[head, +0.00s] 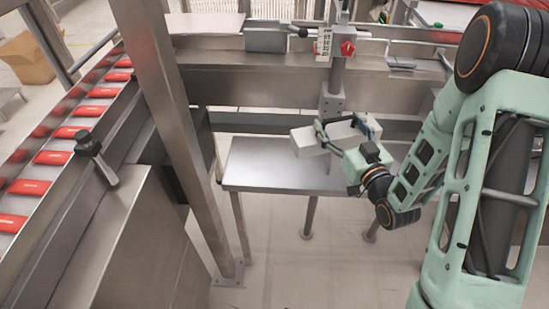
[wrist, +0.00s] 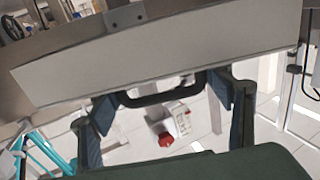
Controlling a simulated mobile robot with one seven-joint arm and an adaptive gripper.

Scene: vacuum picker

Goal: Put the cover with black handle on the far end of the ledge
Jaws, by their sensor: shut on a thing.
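The cover (head: 310,142) is a pale grey, box-like piece held in the air above a small steel table. In the wrist view the cover (wrist: 170,55) spans the upper part as a long, slightly tilted panel, and its black handle (wrist: 165,97) faces my gripper. My gripper (head: 346,134) is shut on the cover at the handle, with one finger toward each end of it in the wrist view (wrist: 163,100). A steel ledge (head: 212,48) runs across the back behind the cover. A grey piece with a black knob (head: 266,38) sits on it.
The steel table (head: 262,172) below the cover has a clear top. A post with a red knob (head: 335,75) stands just behind the cover. A slanted steel column (head: 172,110) and a conveyor with red packs (head: 52,157) are at the left.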

